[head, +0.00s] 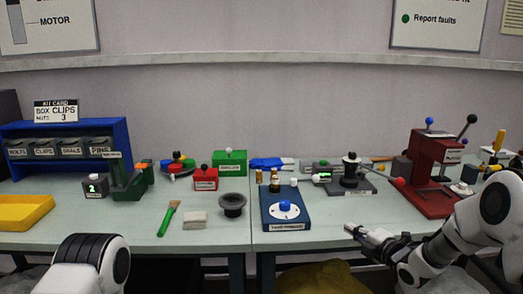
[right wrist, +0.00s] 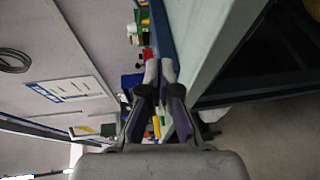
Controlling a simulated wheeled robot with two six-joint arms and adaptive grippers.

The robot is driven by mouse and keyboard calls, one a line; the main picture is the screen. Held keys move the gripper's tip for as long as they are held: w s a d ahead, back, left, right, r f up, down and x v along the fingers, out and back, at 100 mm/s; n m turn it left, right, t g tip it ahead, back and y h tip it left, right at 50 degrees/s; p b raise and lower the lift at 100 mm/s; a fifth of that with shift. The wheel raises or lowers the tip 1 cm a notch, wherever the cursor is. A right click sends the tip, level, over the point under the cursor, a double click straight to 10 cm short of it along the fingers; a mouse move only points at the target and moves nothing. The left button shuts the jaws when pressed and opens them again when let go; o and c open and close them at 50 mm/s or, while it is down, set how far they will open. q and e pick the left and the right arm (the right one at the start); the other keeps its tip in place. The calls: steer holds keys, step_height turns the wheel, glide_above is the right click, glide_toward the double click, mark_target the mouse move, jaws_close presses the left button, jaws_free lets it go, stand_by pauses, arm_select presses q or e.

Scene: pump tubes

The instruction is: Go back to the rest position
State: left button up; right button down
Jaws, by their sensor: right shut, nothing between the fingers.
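My right gripper (head: 356,230) is shut and empty near the table's front edge, right of the blue fixture. In the right wrist view its two fingers (right wrist: 159,72) lie close together with nothing between them. My left arm shows only as a white and black link at the lower left of the head view; its gripper is out of view.
The table (head: 130,222) holds a blue fixture (head: 270,218), a dark round cup (head: 232,205), a green brush (head: 168,218) and a red press (head: 425,185). A yellow tray (head: 22,212) and blue bin rack (head: 122,135) stand left.

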steer(key=f+m, duration=0.1)
steer(key=s+f, duration=0.1)
steer(key=f, duration=0.1)
steer(key=f+m, duration=0.1)
steer(key=f, duration=0.1)
steer(key=shift+s+a+f+m+g+h, duration=0.1)
steer(key=shift+s+a+m+g+h, duration=0.05)
steer(key=shift+a+m+g+h, duration=0.2)
steer(key=s+a+f+m+g+h+p, duration=0.1)
steer(key=s+f+m+g+h+p, duration=0.35)
steer(key=s+f+m, duration=0.85)
arm_select(q)
steer(key=r, duration=0.5)
steer(key=shift+w+p, duration=0.2)
steer(key=shift+p, duration=0.1)
arm_select(e)
steer(key=s+f+m+g, duration=0.2)
steer(key=s+g, duration=0.1)
steer(key=s, duration=0.8)
steer(key=s+f+m+g+h, duration=0.1)
steer(key=s+f+m+g, duration=0.1)
steer(key=s, duration=0.9)
steer(key=s+d+f+m+g, duration=0.1)
steer(key=s+f+m+g, duration=0.2)
steer(key=s, duration=0.8)
steer(key=shift+s+m+g+h, duration=0.3)
steer(key=shift+s+m+g, duration=0.15)
steer(key=shift+g, duration=0.25)
